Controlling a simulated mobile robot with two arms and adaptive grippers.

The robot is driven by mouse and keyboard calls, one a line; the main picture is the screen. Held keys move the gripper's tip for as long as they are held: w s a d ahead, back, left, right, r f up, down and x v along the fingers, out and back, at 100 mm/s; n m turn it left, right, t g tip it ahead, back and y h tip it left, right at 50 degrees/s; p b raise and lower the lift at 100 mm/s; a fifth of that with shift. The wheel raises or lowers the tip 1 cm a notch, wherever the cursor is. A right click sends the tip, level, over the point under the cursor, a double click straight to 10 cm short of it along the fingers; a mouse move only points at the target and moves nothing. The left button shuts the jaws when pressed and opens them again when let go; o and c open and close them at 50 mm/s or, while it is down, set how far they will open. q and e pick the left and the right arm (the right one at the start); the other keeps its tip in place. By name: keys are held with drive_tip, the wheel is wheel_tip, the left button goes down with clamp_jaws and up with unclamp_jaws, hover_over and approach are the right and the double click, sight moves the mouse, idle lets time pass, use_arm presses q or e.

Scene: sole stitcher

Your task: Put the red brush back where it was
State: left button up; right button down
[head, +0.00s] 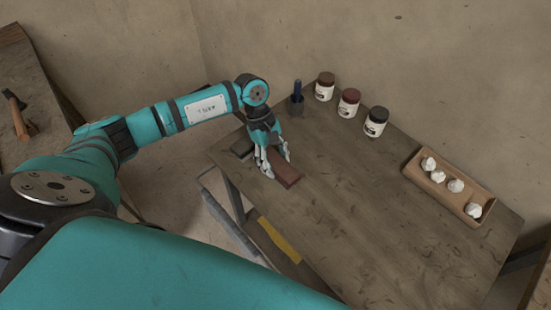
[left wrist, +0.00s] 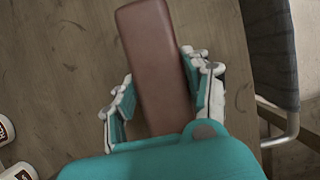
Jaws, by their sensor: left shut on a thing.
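The red brush (head: 286,173) is a reddish-brown block at the left part of the wooden table (head: 345,220). My left gripper (head: 273,168) points down over it, with its fingers on either side. In the left wrist view the brush (left wrist: 157,62) runs lengthwise between the two fingers (left wrist: 160,95), which are shut on it. It lies on or just above the tabletop; I cannot tell which. Its underside is hidden. A dark block (head: 242,147) lies to the left of my gripper, partly hidden by it. My right gripper is not in view.
Three labelled jars, brown-lidded (head: 325,87), red-lidded (head: 349,102) and black-lidded (head: 376,121), line the back edge. A dark holder with a blue-handled item (head: 297,98) stands left of them. A wooden tray (head: 413,170) with several white balls lies right. The table's middle is clear.

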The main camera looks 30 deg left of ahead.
use_arm(q)
drive_tip(key=shift+f+b, duration=0.2)
drive_tip(key=shift+b, duration=0.1)
drive_tip(key=o, duration=0.8)
drive_tip(key=shift+r, duration=0.1)
drive_tip(key=o, duration=0.3)
drive_tip(key=shift+r+p, duration=0.15)
drive_tip(key=shift+p, duration=0.15)
drive_tip(key=b+v, duration=0.2)
drive_tip(key=v, duration=0.9)
drive_tip(key=shift+w+b, duration=0.1)
drive_tip(key=shift+b, duration=0.2)
drive_tip(key=shift+a+r, duration=0.15)
drive_tip(key=shift+r, duration=0.3)
